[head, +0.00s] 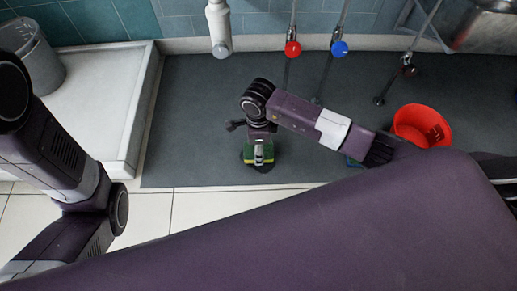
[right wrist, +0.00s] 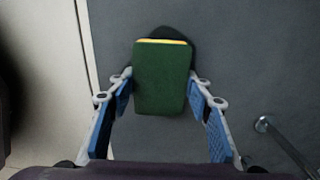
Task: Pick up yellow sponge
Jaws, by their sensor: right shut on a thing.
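The sponge (head: 268,153) has a green face and a thin yellow layer. In the head view it is at the centre over the dark grey mat, partly covered by my right gripper (head: 258,152). The right wrist view shows its green face (right wrist: 162,78) with a yellow strip along the far edge. The blue-padded fingers of my right gripper (right wrist: 161,88) are shut on its two sides. A dark shadow shows at its far end; I cannot tell whether it touches the mat. My left arm is at the left of the head view, but its gripper is not in view.
The dark grey mat (head: 205,120) is clear left of the sponge. A red bucket (head: 418,118) stands at the right. Pipes with a red valve (head: 292,48) and a blue valve (head: 339,48) are behind. A white tray (head: 105,95) and grey bin (head: 40,65) are left.

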